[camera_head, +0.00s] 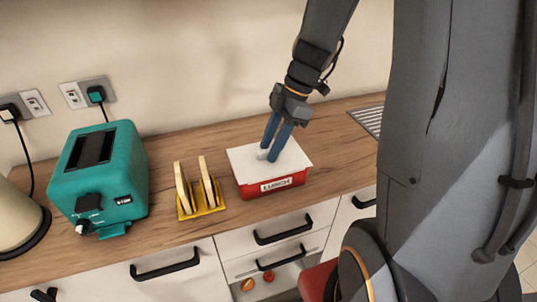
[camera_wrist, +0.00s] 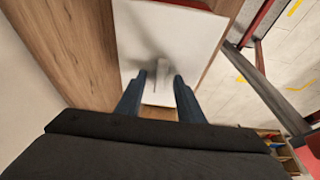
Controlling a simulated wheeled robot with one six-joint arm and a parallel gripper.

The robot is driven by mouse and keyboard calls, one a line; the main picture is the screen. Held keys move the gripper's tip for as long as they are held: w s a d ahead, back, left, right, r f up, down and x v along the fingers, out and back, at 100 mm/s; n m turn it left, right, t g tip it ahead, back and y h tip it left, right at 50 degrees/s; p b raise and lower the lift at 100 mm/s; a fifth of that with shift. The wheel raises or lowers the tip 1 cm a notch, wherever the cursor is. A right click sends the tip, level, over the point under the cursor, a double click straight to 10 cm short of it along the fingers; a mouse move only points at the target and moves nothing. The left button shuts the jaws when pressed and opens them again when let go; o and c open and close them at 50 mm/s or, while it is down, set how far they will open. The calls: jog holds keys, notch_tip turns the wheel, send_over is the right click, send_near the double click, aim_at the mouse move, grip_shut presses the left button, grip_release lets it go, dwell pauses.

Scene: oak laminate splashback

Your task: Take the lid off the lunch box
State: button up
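The lunch box (camera_head: 272,187) is a red box with a "LUNCH" label on its front, standing on the wooden counter. Its flat white lid (camera_head: 246,155) is on top and also fills the upper middle of the wrist view (camera_wrist: 200,35). A small white handle (camera_head: 262,155) stands up from the lid. My gripper (camera_head: 268,155) points down over the lid, with its two blue fingers apart. In the wrist view the fingertips (camera_wrist: 160,76) are on either side of the handle. I cannot tell whether they touch it.
A teal toaster (camera_head: 105,175) stands at the left of the counter. A yellow toast rack (camera_head: 205,205) holding toast is close to the box's left side. A metal draining surface (camera_head: 368,120) is at the back right. Bare counter (camera_head: 335,165) lies right of the box.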

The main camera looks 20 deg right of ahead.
jog(key=shift+f, duration=0.1)
jog(key=shift+c, duration=0.2)
grip_shut()
